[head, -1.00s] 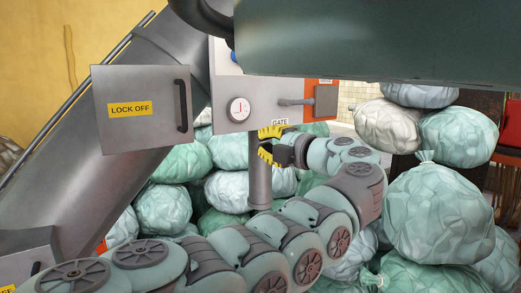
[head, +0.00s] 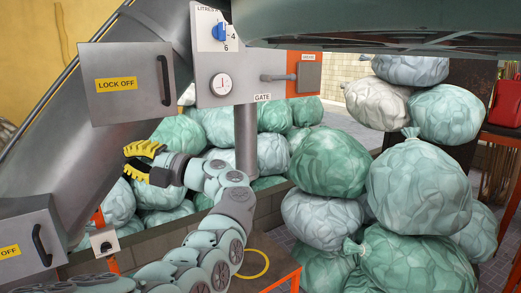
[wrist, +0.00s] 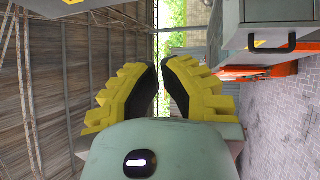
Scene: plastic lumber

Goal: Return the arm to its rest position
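My gripper (head: 126,162) has yellow, toothed fingers with dark inner pads. In the head view it hangs left of centre, in front of the grey metal chute, pointing left. A gap shows between its fingers and nothing is held. In the wrist view its fingers (wrist: 160,64) lean towards each other, with a narrow empty gap between the tips. My jointed green-grey arm (head: 235,203) bends up from the bottom edge and then left to the gripper.
The grey chute (head: 75,165) carries LOCK OFF doors (head: 128,84). A grey control panel (head: 215,60) with dial and GATE label stands behind my arm. Stuffed bags (head: 420,185) pile up at right and behind. An orange-edged table (head: 270,262) lies near the bottom centre.

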